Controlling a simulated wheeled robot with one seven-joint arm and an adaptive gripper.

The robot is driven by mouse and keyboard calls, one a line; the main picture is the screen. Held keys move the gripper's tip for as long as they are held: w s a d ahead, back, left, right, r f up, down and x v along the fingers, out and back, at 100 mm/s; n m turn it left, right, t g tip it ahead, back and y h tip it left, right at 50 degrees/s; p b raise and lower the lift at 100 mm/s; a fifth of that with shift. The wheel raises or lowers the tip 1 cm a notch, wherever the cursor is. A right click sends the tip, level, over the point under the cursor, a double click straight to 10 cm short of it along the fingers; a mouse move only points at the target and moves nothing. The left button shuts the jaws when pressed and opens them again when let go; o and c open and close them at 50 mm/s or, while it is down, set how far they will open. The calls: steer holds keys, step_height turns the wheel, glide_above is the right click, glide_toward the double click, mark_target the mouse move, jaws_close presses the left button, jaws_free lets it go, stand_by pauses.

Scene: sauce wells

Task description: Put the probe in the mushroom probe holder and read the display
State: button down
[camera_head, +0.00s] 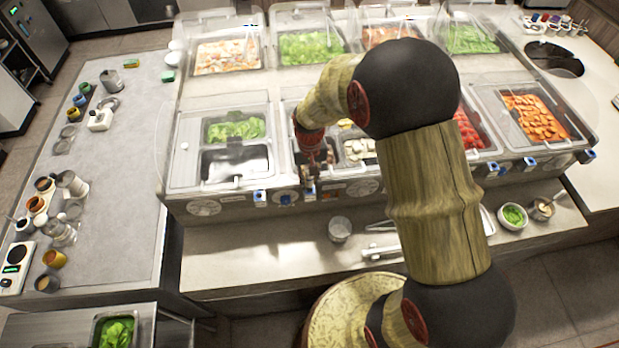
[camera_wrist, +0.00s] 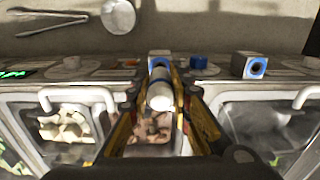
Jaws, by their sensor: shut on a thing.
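My gripper (camera_head: 311,180) hangs at the front edge of the sauce-well counter. In the wrist view, my gripper (camera_wrist: 166,112) is shut on a probe (camera_wrist: 160,92), a pale rounded cylinder with a blue band. A blue-and-white holder (camera_wrist: 160,60) sits just beyond the probe on the front ledge; I cannot tell whether they touch. The mushroom well (camera_head: 358,150) shows pale pieces right of my gripper in the head view; pale pieces (camera_wrist: 66,128) also show at left in the wrist view. Green display digits (camera_wrist: 14,74) show at the wrist view's left edge, too blurred to read.
Another blue-and-white holder (camera_wrist: 251,66) and a blue knob (camera_wrist: 198,62) stand along the ledge. Clear lids with handles cover neighbouring wells. A metal cup (camera_head: 340,229) and tongs (camera_head: 382,226) lie on the front counter. My arm hides part of the wells.

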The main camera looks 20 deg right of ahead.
steer(key=shift+f+b, duration=0.75)
steer(key=shift+f, duration=0.5)
steer(key=shift+r, duration=0.1)
stand_by(2.7)
steer(key=shift+r+p, duration=2.3)
steer(key=shift+r, duration=1.4)
steer(key=shift+s+f, duration=0.1)
